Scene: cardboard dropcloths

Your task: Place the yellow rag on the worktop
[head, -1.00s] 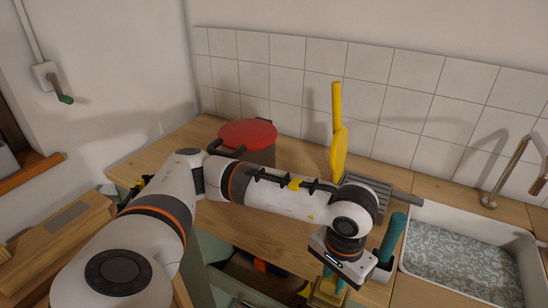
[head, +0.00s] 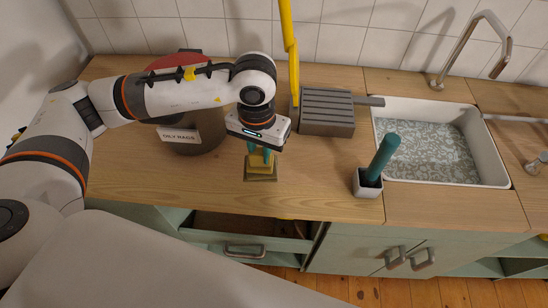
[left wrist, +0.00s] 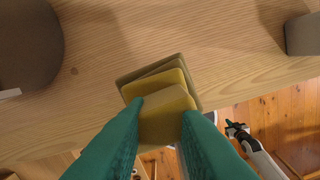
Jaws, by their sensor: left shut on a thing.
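The yellow rag (head: 262,167) is a small folded, layered stack. My left gripper (head: 262,155) points down and is shut on it, near the front of the wooden worktop (head: 330,190). In the left wrist view the teal fingers grip the top layer of the rag (left wrist: 165,118) from both sides. The wider, darker lower layers lie beneath it, over the worktop near its front edge. I cannot tell whether the rag touches the wood. My right gripper is not seen in the head view.
A red-lidded can labelled oily rags (head: 185,143) stands left of the rag, partly behind my arm. A ribbed grey block (head: 327,112), a teal-handled tool in a white holder (head: 368,184) and a sink (head: 490,160) are to the right. An open drawer (head: 245,230) is below.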

